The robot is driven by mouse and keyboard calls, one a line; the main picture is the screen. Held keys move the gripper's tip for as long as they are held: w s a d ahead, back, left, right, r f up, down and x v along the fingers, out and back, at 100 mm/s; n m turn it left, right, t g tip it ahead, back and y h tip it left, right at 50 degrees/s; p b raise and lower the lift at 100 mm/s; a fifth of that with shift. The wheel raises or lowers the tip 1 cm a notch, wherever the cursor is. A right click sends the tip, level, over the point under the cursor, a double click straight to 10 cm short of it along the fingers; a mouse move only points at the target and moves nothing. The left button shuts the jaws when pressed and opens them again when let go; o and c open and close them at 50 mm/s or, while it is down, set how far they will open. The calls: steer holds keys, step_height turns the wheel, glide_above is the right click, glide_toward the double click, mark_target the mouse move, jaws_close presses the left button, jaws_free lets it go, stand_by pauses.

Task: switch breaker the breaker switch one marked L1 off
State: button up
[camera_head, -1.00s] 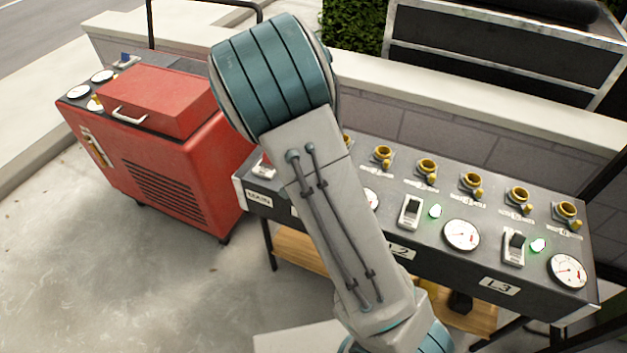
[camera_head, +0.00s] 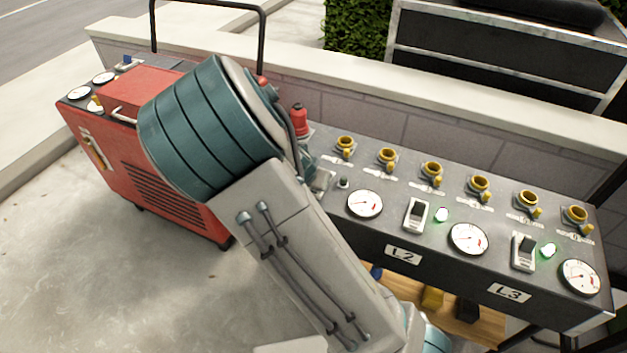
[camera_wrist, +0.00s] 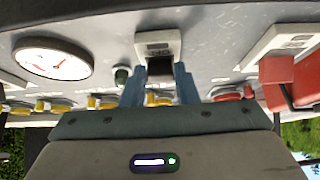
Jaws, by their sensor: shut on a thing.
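The breaker switch one (camera_wrist: 160,66) shows in the wrist view as a dark rocker in a pale plate, between the two blue fingers of my gripper (camera_wrist: 160,88). The fingers are shut on it. In the head view, part of its pale plate (camera_head: 322,181) shows beside my arm, which hides most of my gripper and the L1 label. The small lamp beside this switch is dark green and unlit in the wrist view (camera_wrist: 122,76) and looks dark in the head view (camera_head: 343,183).
Switches L2 (camera_head: 416,215) and L3 (camera_head: 523,252) stand to the right, with lit green lamps. Gauges and a row of yellow sockets (camera_head: 432,172) share the panel. A red lever (camera_wrist: 290,82) is close to my gripper. A red generator (camera_head: 150,150) stands at left.

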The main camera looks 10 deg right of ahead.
steer(key=shift+w, duration=0.1)
steer(key=o, duration=1)
steer(key=shift+r, duration=0.1)
steer(key=p+v, duration=0.5)
steer(key=v, duration=0.8)
steer(key=shift+s+a+r, duration=0.2)
steer(key=shift+r, duration=0.05)
